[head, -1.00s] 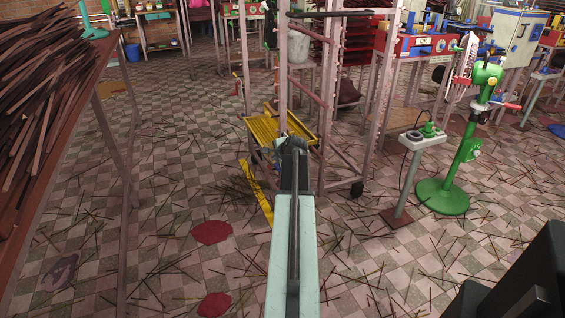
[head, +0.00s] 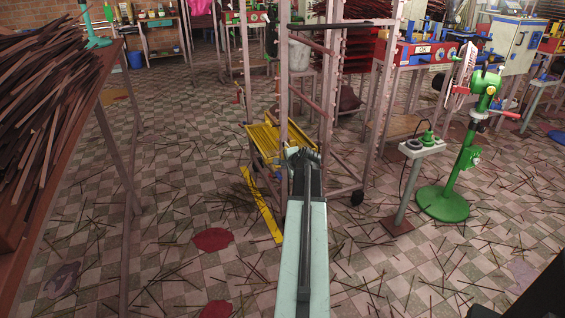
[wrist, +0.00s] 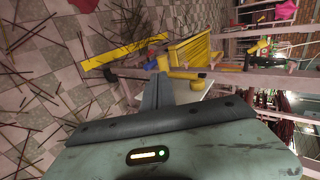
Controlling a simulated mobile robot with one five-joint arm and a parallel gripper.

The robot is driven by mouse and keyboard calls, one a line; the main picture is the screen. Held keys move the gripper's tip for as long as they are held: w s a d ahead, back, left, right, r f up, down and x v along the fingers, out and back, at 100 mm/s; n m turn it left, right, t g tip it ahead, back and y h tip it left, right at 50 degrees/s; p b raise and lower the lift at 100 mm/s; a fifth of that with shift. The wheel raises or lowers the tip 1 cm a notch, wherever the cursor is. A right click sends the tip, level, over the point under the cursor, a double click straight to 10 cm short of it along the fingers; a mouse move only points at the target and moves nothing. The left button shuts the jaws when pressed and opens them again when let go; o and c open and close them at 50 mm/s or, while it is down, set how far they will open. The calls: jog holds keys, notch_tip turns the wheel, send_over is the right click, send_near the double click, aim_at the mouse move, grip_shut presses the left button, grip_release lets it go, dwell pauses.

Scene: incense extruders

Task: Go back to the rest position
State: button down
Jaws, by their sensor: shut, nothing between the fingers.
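My arm reaches forward from the bottom of the head view, over the floor. My gripper (head: 303,154) is at its far end, in front of the yellow ribbed tray (head: 266,140) and the pale metal rack (head: 284,90). In the wrist view my gripper (wrist: 158,88) is shut, with its fingers together and nothing held. The yellow ribbed tray (wrist: 195,50) shows beyond the fingertips there. I cannot tell whether the gripper touches anything.
A table (head: 88,105) piled with dark incense sticks stands at left. A green stand (head: 443,203) and a small control pedestal (head: 398,222) stand at right. A yellow bar (head: 262,208) lies near the rack. The floor has scattered sticks and red stains.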

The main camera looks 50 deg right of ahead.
jog(key=p+v, duration=0.3)
jog(key=v, duration=0.5)
jog(key=shift+s+f, duration=0.2)
jog(key=shift+s, duration=0.1)
jog(key=shift+a, duration=0.1)
